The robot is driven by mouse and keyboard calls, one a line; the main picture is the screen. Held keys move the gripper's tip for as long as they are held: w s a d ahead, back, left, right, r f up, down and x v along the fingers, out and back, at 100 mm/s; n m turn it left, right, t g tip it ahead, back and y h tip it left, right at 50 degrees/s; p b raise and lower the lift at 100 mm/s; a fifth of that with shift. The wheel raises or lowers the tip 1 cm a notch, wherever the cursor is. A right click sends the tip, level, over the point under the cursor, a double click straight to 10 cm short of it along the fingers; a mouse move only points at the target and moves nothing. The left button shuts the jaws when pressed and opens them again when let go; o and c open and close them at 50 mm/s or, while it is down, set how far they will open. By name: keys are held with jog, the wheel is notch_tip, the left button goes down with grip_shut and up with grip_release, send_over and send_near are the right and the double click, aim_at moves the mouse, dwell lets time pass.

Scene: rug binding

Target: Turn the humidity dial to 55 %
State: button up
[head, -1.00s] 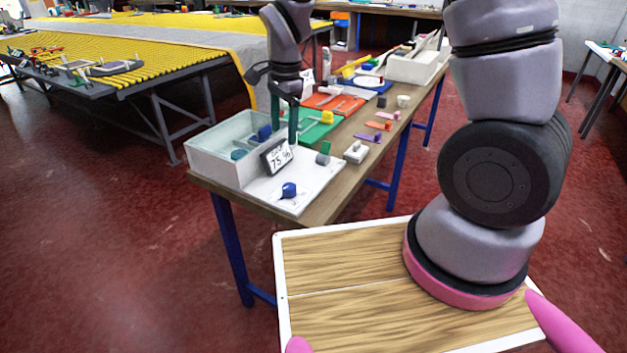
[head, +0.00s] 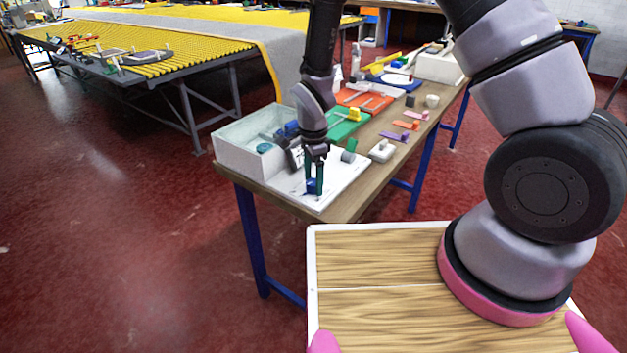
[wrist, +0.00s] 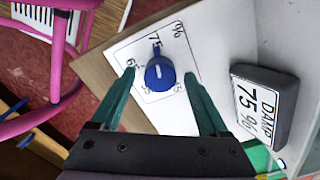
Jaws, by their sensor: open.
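The humidity dial is a blue knob (wrist: 160,75) on a white panel (wrist: 210,30) with printed numbers around it. Its pointer aims at the 75 mark; 65 is also readable, and other marks are partly hidden. The dial also shows low in the head view (head: 311,187), partly covered. My gripper (wrist: 161,78) is open, its green fingers on either side of the knob, with visible gaps and no clear contact. In the head view my gripper (head: 314,191) points down over the dial. A dark sign (wrist: 262,103) reads DAMP 75 %.
A clear-walled bin (head: 245,150) stands left of the panel. A grey-green block (head: 349,152) and a white block (head: 382,151) lie to the right. Green (head: 345,127) and orange (head: 365,99) trays lie farther back on the wooden table (head: 350,205).

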jog(key=shift+f, duration=0.3)
grip_shut()
